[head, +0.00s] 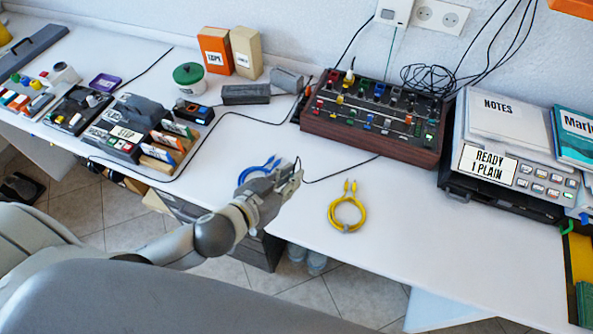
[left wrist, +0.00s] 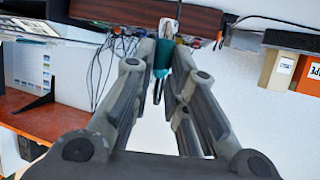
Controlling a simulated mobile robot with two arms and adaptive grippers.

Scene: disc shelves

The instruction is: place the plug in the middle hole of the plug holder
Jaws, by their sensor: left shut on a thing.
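My left gripper (head: 292,174) is above the front of the white table, between the blue and yellow cable coils. In the left wrist view its fingers (left wrist: 166,60) are closed on a small teal and white piece (left wrist: 162,58), which appears to be the plug; the fingers partly hide it. A thin dark cable runs from near the fingertips to the wood-sided console (head: 375,117). The console carries several knobs, sockets and coloured plugs. I cannot make out for sure which thing is the plug holder or its middle hole. My right gripper is not in view.
A blue cable coil (head: 258,172) and a yellow cable coil (head: 346,212) lie near the front edge. A grey machine with a label (head: 488,162) stands right of the console. Boxes (head: 215,50) and a green-lidded jar (head: 188,77) stand at back left.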

